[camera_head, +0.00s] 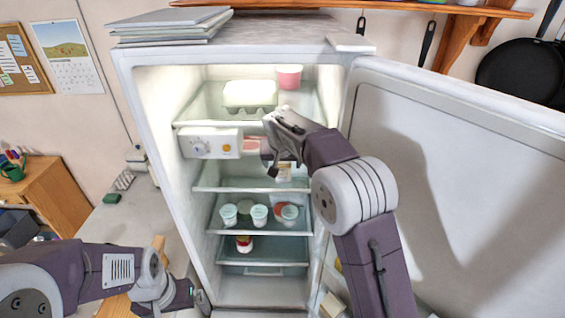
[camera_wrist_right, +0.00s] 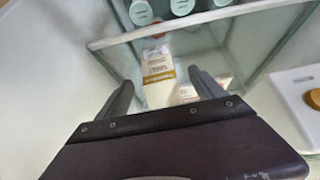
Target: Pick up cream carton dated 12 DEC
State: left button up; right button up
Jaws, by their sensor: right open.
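A white carton with a printed label and an orange-yellow band (camera_wrist_right: 157,60) stands in the fridge, between and beyond my right fingertips in the wrist view. A second pale carton or label (camera_wrist_right: 187,92) is partly hidden by the right-hand finger. No date is legible. In the head view part of a carton (camera_head: 284,173) shows just below my right gripper (camera_head: 272,168), which hides the rest. The right gripper is open and empty inside the fridge, its fingers apart. My left gripper (camera_head: 187,294) is low at the left, outside the fridge; its jaws are unclear.
Several lidded cups (camera_head: 259,214) stand on a lower glass shelf, and a red-and-white jar (camera_head: 244,243) below. An egg carton (camera_head: 250,94) and pink tub (camera_head: 289,77) are on top. The control box (camera_head: 212,143) juts out at left. The open door (camera_head: 450,180) bounds the right.

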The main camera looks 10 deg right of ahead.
jog(key=p, duration=0.1)
jog(key=w+p, duration=0.1)
jog(key=w+r+p, duration=0.1)
jog(key=shift+w+d+r, duration=0.1)
jog(key=shift+w+d, duration=0.1)
jog(key=shift+d, duration=0.1)
jog(key=x, duration=0.1)
jog(key=b+x, duration=0.1)
jog(key=x, duration=0.1)
jog(key=shift+f, duration=0.4)
jog(key=shift+w+f, duration=0.2)
jog(key=shift+s+r, duration=0.15)
jog(key=shift+s, duration=0.1)
jog(key=c, duration=1)
pick_arm(q)
notch_tip(320, 180, up, 3)
jog(key=shift+r, duration=0.1)
pick_arm(e)
jog(key=shift+w, duration=0.1)
grip_shut()
